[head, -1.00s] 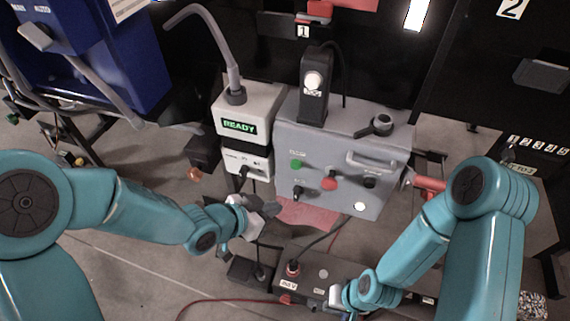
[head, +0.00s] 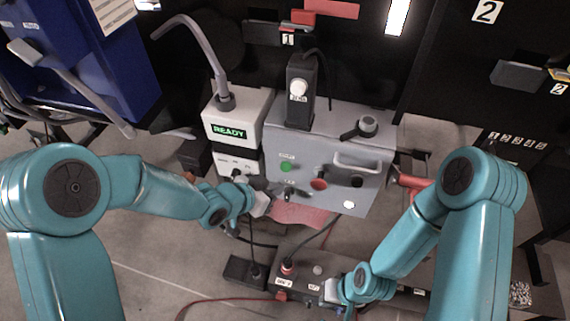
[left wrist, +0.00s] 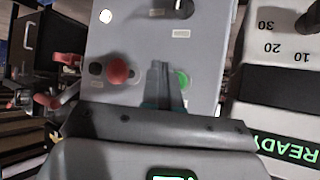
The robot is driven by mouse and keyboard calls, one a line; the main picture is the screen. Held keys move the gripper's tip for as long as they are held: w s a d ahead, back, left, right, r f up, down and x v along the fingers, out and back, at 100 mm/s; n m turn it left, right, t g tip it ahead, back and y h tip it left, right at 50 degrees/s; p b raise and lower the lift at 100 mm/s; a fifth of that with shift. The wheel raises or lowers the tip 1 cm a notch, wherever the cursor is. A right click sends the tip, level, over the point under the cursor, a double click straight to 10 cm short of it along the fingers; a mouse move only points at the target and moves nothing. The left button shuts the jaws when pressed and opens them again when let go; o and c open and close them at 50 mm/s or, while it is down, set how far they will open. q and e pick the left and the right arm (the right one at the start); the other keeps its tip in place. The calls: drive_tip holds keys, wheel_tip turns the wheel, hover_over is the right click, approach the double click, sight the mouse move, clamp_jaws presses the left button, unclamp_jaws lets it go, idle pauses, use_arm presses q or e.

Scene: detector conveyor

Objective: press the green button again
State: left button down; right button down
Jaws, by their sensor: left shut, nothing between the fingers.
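The green button (head: 286,167) is on the front of the grey control box (head: 345,140), upper left. In the left wrist view the green button (left wrist: 184,80) shows just right of my fingers, which seem to cover its left edge. My left gripper (head: 291,191) is shut and empty, in front of the box, a little below the button in the head view. I cannot tell whether it touches the panel. A red button (head: 319,184) sits right of the green one. My right gripper (head: 343,294) is low by a dark box; its fingers are not clear.
A pale unit (head: 236,112) with a green READY display (head: 228,132) stands left of the control box. A grey handle (head: 360,162) and a black knob (head: 357,181) stick out of the panel. A dark box (head: 317,271) with cables lies below.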

sight(285, 168)
use_arm(q)
drive_tip(key=shift+w+d+p, duration=0.2)
drive_tip(key=shift+w, duration=0.45)
drive_tip(key=shift+w+d+p, duration=0.2)
drive_tip(key=shift+w, duration=0.45)
drive_tip(key=shift+w, duration=0.1)
idle(1.0)
drive_tip(key=shift+w+d, duration=0.1)
drive_tip(key=shift+w, duration=0.2)
drive_tip(key=shift+w+d+p, duration=0.15)
drive_tip(key=shift+w+p, duration=0.35)
drive_tip(key=shift+p, duration=0.05)
idle(0.6)
idle(0.3)
drive_tip(key=shift+s+a+b, duration=0.25)
drive_tip(key=shift+s+b, duration=0.45)
drive_tip(key=shift+s, duration=0.2)
